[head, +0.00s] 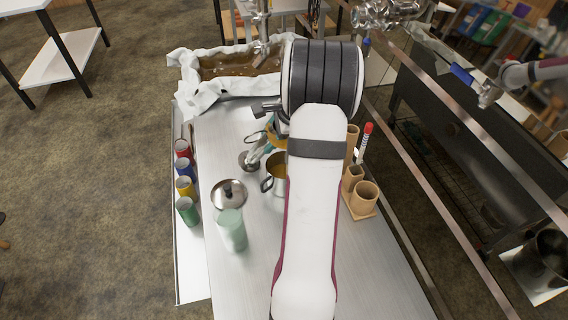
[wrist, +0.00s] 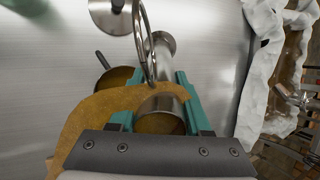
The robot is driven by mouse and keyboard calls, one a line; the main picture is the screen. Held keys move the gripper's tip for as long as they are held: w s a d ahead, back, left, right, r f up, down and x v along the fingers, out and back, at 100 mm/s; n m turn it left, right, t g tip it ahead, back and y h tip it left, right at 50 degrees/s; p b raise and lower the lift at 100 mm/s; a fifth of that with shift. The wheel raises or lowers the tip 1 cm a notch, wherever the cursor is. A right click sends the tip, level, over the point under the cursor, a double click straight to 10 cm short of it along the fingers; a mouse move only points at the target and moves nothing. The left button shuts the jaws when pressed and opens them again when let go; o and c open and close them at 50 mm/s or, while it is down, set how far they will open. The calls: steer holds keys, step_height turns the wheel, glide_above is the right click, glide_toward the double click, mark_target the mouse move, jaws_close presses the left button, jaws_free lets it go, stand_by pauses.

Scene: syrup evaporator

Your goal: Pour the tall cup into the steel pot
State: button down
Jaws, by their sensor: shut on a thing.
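The tall cup is a narrow steel cylinder with a round foot (head: 249,161); its body also shows in the wrist view (wrist: 164,75), with brown liquid at its mouth. My gripper (wrist: 161,80) has its teal fingers shut on the sides of the cup; in the head view the gripper (head: 265,150) is partly hidden by my arm. I cannot tell whether the foot touches the table. The steel pot (head: 268,182) stands beside it with amber contents. My arm hides its right side. In the wrist view the pot (wrist: 101,83) is partly covered by a tan curved piece (wrist: 95,115).
Several coloured cans (head: 185,187) line the left edge. A wooden holder (head: 363,207) is at right. A cloth-lined syrup pan (head: 205,68) is at the back. The front table is clear.

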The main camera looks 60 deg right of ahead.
mark_target(255, 148)
steer(key=shift+w+f+t, duration=0.3)
steer(key=shift+t, duration=0.7)
steer(key=shift+w+d+f+t, duration=0.1)
steer(key=shift+w+f+t, duration=0.1)
steer(key=shift+f+t, duration=0.85)
steer(key=shift+w+f+t, duration=0.2)
steer(key=shift+f+t, duration=0.4)
steer(key=shift+t, duration=0.75)
steer(key=shift+w+r+t+p, duration=0.15)
steer(key=shift+r+t, duration=0.3)
steer(key=shift+t, duration=0.3)
steer(key=shift+r+t+p, duration=0.15)
steer(key=shift+r+t, duration=0.25)
steer(key=shift+t, duration=0.35)
stand_by(3.1)
